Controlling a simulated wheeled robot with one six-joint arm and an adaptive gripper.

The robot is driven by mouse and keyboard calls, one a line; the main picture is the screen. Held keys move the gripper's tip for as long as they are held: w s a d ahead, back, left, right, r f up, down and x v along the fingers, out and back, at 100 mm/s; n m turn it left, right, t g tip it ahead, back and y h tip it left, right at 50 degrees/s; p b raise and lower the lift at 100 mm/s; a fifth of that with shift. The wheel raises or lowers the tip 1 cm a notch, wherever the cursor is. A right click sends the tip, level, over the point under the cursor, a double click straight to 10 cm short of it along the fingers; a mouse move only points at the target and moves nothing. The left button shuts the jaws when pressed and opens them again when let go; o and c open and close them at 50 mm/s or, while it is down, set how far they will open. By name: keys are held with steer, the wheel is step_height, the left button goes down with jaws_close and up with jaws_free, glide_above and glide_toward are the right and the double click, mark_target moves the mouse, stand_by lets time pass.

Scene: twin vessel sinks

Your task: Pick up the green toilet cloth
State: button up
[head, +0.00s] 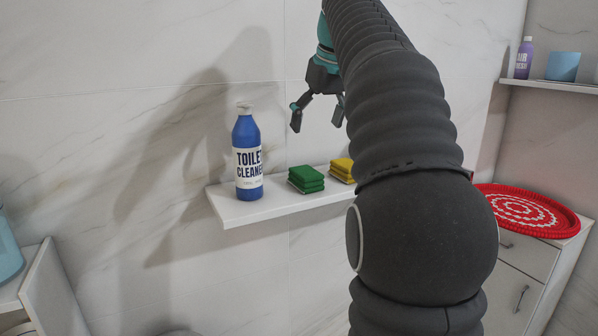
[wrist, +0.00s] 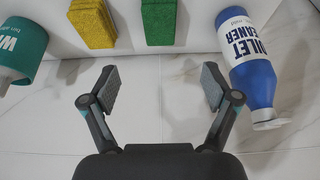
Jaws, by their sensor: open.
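The green toilet cloth (head: 306,179) is a folded stack on the white wall shelf, between the blue toilet cleaner bottle and the yellow cloth. It also shows at the top middle of the wrist view (wrist: 158,22). My gripper (head: 318,117) is open and empty, above the shelf and apart from the cloth. In the wrist view its two fingers (wrist: 155,90) stand wide apart, with the green cloth beyond them. My arm covers the right part of the shelf in the head view.
The blue toilet cleaner bottle (head: 248,160) stands left of the green cloth. The yellow cloth (head: 342,168) lies close on its right. A teal bottle (wrist: 22,48) shows beyond the yellow cloth in the wrist view. The wall is behind the white shelf (head: 232,212).

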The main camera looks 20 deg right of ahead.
mark_target(306, 171)
steer(key=b+x, duration=0.2)
steer(key=x, duration=0.6)
steer(key=shift+f, duration=0.15)
steer(key=shift+b+x, duration=0.65)
steer(key=shift+x, duration=2)
steer(key=shift+s+f, duration=0.1)
steer(key=shift+s, duration=0.1)
steer(key=c, duration=1.2)
